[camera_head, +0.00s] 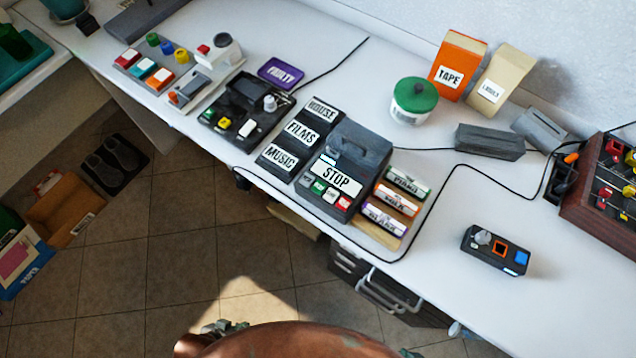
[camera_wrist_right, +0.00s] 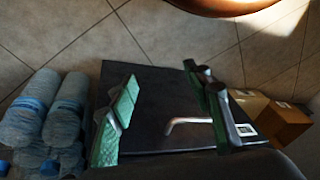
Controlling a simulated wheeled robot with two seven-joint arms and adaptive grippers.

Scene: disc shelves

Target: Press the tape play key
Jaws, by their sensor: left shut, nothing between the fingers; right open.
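A dark tape deck (camera_head: 356,150) with a raised lid or handle and a white STOP label stands on the white worktop near its front edge. Along its front is a row of small keys: grey (camera_head: 305,180), green (camera_head: 318,187), white (camera_head: 331,195) and red (camera_head: 343,202). The key markings are too small to read. My left gripper (camera_head: 222,327) is low at the bottom, shut and empty, below and well apart from the deck. My right gripper (camera_wrist_right: 160,75) is open and empty in the right wrist view, over a dark cabinet or box, away from the deck.
A rack labelled HOUSE, FILMS and MUSIC (camera_head: 299,132) stands left of the deck; stacked labelled cases (camera_head: 397,200) stand right of it. A black cable (camera_head: 420,236) runs around the front. A small button box (camera_head: 495,250) sits farther right, with clear worktop around it.

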